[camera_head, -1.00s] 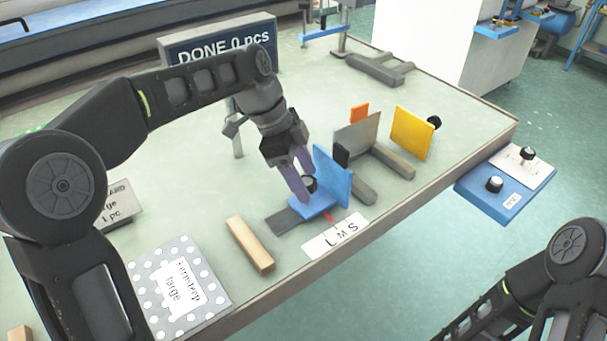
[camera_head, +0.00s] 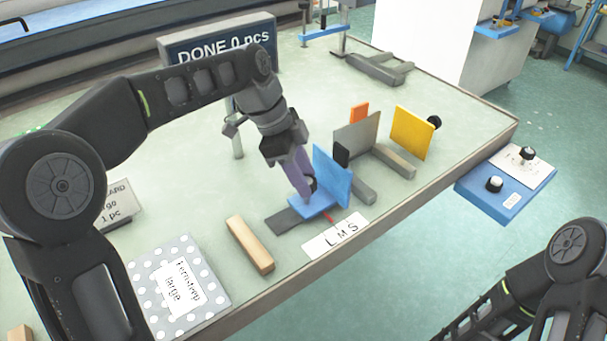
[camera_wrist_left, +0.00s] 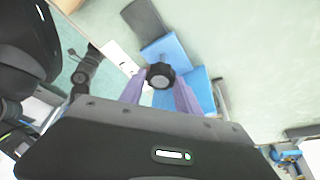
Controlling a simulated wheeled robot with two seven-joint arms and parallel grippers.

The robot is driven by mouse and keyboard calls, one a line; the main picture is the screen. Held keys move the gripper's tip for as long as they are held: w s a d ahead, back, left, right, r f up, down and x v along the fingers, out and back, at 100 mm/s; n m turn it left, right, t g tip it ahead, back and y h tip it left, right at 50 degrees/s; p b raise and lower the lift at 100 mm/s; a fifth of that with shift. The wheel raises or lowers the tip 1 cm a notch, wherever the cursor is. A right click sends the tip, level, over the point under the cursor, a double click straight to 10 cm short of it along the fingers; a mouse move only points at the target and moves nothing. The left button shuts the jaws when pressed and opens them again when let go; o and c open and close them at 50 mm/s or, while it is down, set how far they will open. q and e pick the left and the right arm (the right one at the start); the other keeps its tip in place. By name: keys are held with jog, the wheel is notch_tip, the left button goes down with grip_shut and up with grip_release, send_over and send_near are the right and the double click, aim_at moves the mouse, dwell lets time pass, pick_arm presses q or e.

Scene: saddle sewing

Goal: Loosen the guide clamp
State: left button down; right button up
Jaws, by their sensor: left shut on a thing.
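The blue guide (camera_head: 333,176) stands on a grey rail (camera_head: 283,222) near the table's front edge, with an upright plate and a flat foot. Its black clamp knob (camera_head: 314,185) sits on the foot, partly hidden by my fingers. My left gripper (camera_head: 307,190) points down at the knob, its purple fingers shut on it. In the left wrist view the knob (camera_wrist_left: 160,75) sits between the two fingertips, with blue guide parts (camera_wrist_left: 165,48) around it. A red pointer (camera_head: 329,218) lies beside a white L M S scale (camera_head: 336,235). My right gripper is out of view; only its arm shows.
A wooden bar (camera_head: 249,244) and a dotted box (camera_head: 178,290) labelled large lie left of the guide. A grey plate (camera_head: 357,136) and a yellow plate (camera_head: 412,133) stand behind it to the right. A blue control box (camera_head: 505,185) is off the table's right edge.

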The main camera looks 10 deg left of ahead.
pick_arm(q)
jog(key=n+t+b, duration=0.1)
jog(key=n+b, duration=0.2)
jog(key=shift+s+f+n+t, duration=0.1)
jog(key=shift+n+t, duration=0.2)
jog(key=shift+n, duration=0.1)
jog(key=n, duration=0.2)
jog(key=n+t+y+b, duration=0.1)
jog(key=n, duration=0.1)
jog(key=shift+s+d+n+y, duration=0.1)
jog(key=shift+n+y, duration=0.2)
jog(key=n+y+b, duration=0.1)
jog(key=n, duration=0.2)
jog(key=n+t+y+b, duration=0.1)
jog(key=n, duration=0.2)
jog(key=shift+d+t, duration=0.2)
jog(key=shift+t, duration=0.1)
jog(key=n+y, duration=0.1)
jog(key=n, duration=0.2)
jog(key=shift+d+n+y+b, duration=0.1)
jog(key=shift+n+y+b, duration=0.2)
jog(key=shift+n, duration=0.1)
jog(key=shift+n+y, duration=0.4)
jog(key=shift+n, duration=0.8)
jog(key=c, duration=0.9)
grip_release()
